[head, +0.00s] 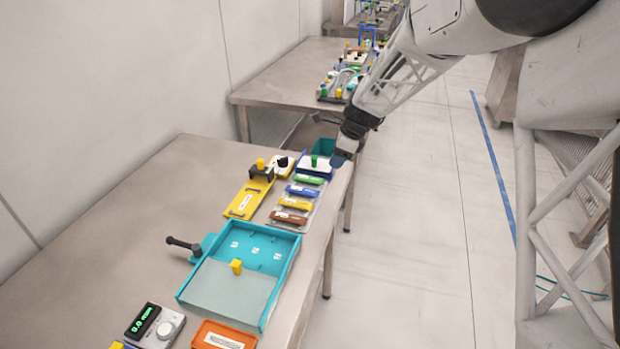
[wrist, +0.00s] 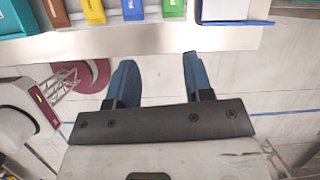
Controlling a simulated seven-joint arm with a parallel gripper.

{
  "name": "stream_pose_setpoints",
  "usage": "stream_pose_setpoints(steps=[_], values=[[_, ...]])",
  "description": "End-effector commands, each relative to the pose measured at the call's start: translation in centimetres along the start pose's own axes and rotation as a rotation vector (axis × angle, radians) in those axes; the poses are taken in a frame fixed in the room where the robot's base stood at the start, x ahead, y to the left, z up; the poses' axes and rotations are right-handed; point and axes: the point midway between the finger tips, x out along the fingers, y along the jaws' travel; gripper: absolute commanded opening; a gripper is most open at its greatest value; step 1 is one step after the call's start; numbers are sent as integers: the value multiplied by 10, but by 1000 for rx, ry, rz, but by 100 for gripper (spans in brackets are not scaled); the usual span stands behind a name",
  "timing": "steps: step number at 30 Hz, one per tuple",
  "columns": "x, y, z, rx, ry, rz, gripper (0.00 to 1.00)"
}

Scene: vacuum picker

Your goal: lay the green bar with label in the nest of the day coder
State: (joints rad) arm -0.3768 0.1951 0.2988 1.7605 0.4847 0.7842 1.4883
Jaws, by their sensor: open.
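The green bar (head: 310,180) lies at the far end of a row of bars near the table's right edge; its label is hard to make out. It also shows at the top of the wrist view (wrist: 173,8), cut off by the frame. My gripper (wrist: 157,62) is open and empty, its two blue fingers apart over the floor just beyond the table edge. In the head view my gripper (head: 339,160) is right of the green bar. Which device is the day coder is unclear; a yellow station (head: 242,207) and a blue station with a green knob (head: 324,171) stand near.
Blue (head: 303,191), yellow (head: 296,204) and brown (head: 289,217) bars share the row. A large turquoise tray (head: 286,262) with a yellow knob lies nearer. An orange tray (head: 205,342) and a display box (head: 147,326) stand at the front. The table's left part is clear.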

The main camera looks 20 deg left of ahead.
Motion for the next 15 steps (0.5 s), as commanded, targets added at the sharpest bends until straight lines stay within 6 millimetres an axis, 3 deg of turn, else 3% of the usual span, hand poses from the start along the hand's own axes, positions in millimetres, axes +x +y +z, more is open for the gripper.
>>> stream_pose_setpoints(steps=[1,6,15], values=[[13,-6,6,25,-5,6,47],[40,-19,19,104,-18,17,47],[51,-24,25,137,-23,20,47]])
